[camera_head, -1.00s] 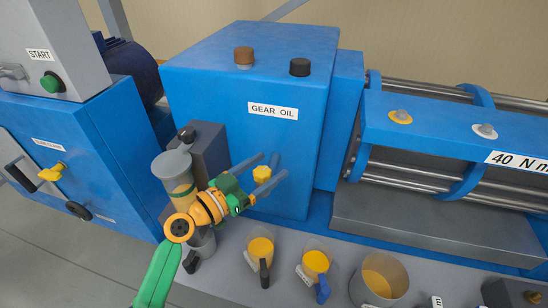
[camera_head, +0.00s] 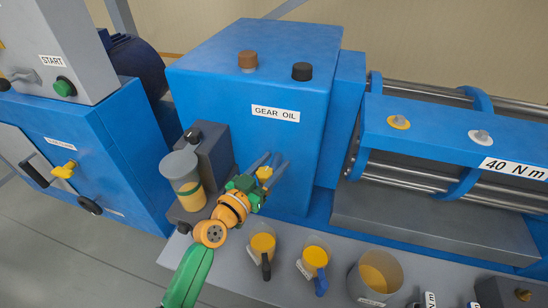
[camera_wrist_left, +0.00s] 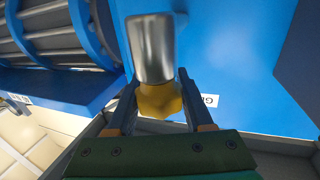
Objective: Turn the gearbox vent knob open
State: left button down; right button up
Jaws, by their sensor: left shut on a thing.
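The blue gearbox (camera_head: 225,110) carries a "GEAR OIL" label on its front. On its top stand a brown cap (camera_head: 247,60) and a black knob (camera_head: 302,71); I cannot tell for sure which is the vent knob. The left gripper is shut on the plug. My right gripper is out of view.
A clear cup (camera_head: 183,178) with yellow liquid stands left of my gripper. More cups (camera_head: 262,243) with yellow contents stand on the grey bench in front. A blue framed machine (camera_head: 430,130) is at the right, a blue cabinet (camera_head: 120,150) at the left.

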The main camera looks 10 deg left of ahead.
aim_at(261, 180)
pick_arm(q)
jog(key=shift+a+r+n+t+y+p, duration=0.15)
jog(key=shift+n+y+p, duration=0.25)
jog(key=shift+y, duration=0.2)
jog(key=shift+r+n+t+y+p, duration=0.15)
jog(key=shift+n+y+p, duration=0.2)
jog(key=shift+y, duration=0.25)
jog(key=shift+w+a+f, duration=0.1)
jog(key=shift+f, duration=0.15)
jog(key=shift+c, duration=1.5)
grip_release()
jog(key=s, duration=0.4)
jog(key=s+a+b, duration=0.1)
jog(key=s, duration=0.1)
jog(key=shift+s+f, duration=0.1)
jog(key=shift+s, duration=0.4)
jog(key=shift+w, duration=0.1)
